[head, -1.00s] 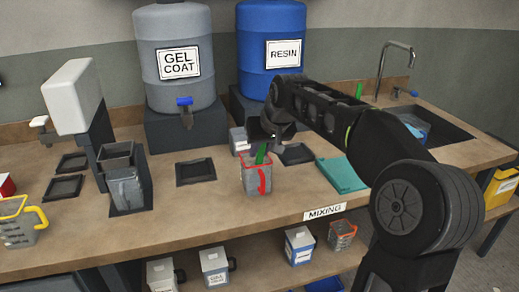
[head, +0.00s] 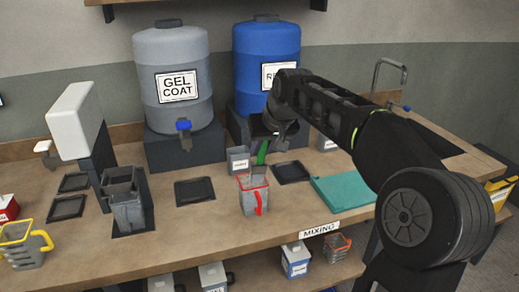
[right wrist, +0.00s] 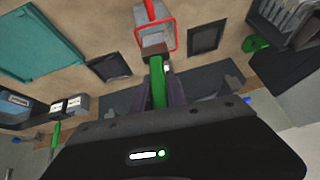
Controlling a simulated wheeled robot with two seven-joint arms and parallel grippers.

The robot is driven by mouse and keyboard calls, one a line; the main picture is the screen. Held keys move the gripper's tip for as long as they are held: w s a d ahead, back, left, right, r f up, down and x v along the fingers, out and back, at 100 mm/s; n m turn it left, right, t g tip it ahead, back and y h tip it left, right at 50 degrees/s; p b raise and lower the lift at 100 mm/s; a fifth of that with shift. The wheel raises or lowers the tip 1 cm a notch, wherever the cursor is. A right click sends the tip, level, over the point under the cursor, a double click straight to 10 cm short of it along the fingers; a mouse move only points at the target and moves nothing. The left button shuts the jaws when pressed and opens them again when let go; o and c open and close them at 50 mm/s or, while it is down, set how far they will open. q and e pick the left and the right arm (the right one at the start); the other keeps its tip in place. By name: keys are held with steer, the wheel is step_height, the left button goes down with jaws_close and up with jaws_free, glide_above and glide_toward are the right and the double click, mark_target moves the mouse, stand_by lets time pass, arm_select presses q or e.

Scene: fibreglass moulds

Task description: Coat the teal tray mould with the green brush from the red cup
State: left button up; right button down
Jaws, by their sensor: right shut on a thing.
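My right gripper (head: 266,138) is shut on the green brush (head: 262,153) and holds it pointing down over the red cup (head: 250,200). The cup is grey with a red rim and red handle and stands on the bench. The brush's lower end is at the cup's mouth; I cannot tell how much of it is still inside. The right wrist view shows the green handle (right wrist: 157,80) running to a dark end at the cup's red rim (right wrist: 155,28). The teal tray mould (head: 345,190) lies flat to the right of the cup, with nothing on it that I can see. My left gripper is out of view.
A grey cup (head: 238,160) stands just behind the red cup. Flat dark trays (head: 194,192) lie on the bench. A yellow-rimmed jug (head: 22,248) stands at the left. Gel coat (head: 178,115) and resin drums stand at the back. Bare bench lies between cup and mould.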

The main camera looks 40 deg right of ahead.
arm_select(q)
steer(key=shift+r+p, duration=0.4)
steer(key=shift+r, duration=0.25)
arm_select(e)
steer(key=shift+s+r, duration=0.2)
steer(key=shift+r, duration=0.7)
step_height(320, 180, up, 5)
steer(key=p, duration=0.4)
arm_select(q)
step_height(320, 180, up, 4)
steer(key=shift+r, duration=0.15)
